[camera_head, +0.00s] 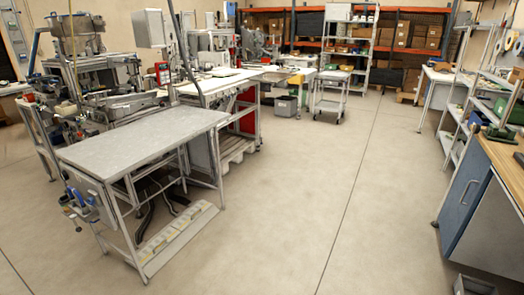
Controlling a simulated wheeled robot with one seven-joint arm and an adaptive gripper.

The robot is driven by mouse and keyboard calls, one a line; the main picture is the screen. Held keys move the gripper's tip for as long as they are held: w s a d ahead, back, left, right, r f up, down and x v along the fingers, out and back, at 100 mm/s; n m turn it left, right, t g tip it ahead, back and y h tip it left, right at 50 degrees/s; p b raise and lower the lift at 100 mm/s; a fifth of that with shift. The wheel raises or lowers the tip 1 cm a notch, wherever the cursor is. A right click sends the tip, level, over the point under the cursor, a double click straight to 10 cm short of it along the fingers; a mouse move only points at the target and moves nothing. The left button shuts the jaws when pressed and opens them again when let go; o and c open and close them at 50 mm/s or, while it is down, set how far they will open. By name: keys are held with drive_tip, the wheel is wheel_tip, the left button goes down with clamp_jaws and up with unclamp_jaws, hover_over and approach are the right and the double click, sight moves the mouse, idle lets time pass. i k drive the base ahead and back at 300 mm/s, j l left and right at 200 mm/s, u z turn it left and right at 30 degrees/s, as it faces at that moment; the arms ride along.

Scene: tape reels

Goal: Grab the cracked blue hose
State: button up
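A blue, curved, hose-like piece (36,48) shows on the machine at the far left. Small blue parts (80,203) hang at the left end of the grey-topped metal table (150,138). They are too small to tell whether they are a hose, and I cannot make out a crack on either. Dark hoses or cables (150,208) lie under that table. My gripper is not in view.
A wide stretch of bare concrete floor (300,190) lies in the middle. A workbench with a blue cabinet (465,205) stands at the right. A wheeled cart (330,95), a grey bin (286,106) and shelves with boxes (402,35) stand farther back.

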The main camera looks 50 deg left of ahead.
sight(74, 201)
drive_tip(key=u, duration=2.75)
drive_tip(key=i+j+z, duration=0.1)
drive_tip(key=i+z, duration=0.2)
drive_tip(key=i, duration=2.4)
